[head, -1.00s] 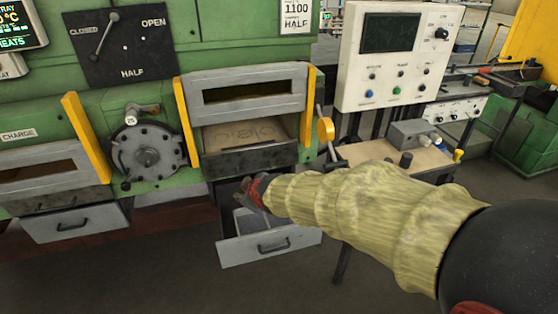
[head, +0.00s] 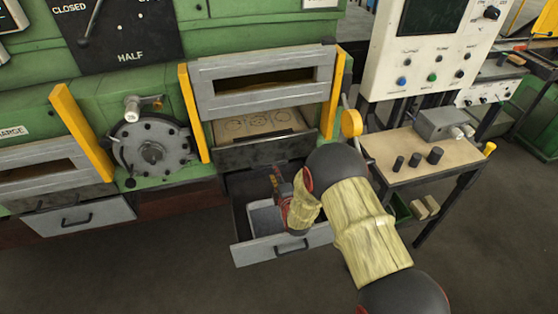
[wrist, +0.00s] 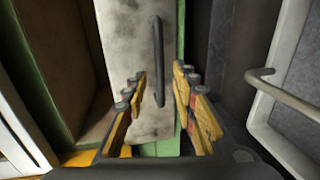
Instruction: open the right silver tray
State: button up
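The right silver tray (head: 263,254) is a grey drawer low under the right furnace opening. It stands pulled out, with a dark bar handle (head: 292,247) on its front and a light grey box-like piece (head: 262,218) inside. My gripper (head: 279,182) is over the back part of this tray, partly hidden by my arm. In the wrist view my gripper (wrist: 160,92) is open with nothing held. A pale stained panel with a dark bar handle (wrist: 157,60) lies ahead of its fingers. A grey rimmed part with a bar handle (wrist: 283,90) shows at right.
The left silver tray (head: 80,216) sticks out a little under the left opening. A round grey hatch (head: 152,150) and yellow posts (head: 193,112) flank the openings. A small bench (head: 400,172) with knobs stands close at right. The floor in front is clear.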

jog(key=b+x, duration=0.1)
jog(key=x, duration=0.6)
jog(key=shift+w+a, duration=0.1)
jog(key=shift+a, duration=0.05)
jog(key=shift+c, duration=0.4)
grip_shut()
dwell(0.4)
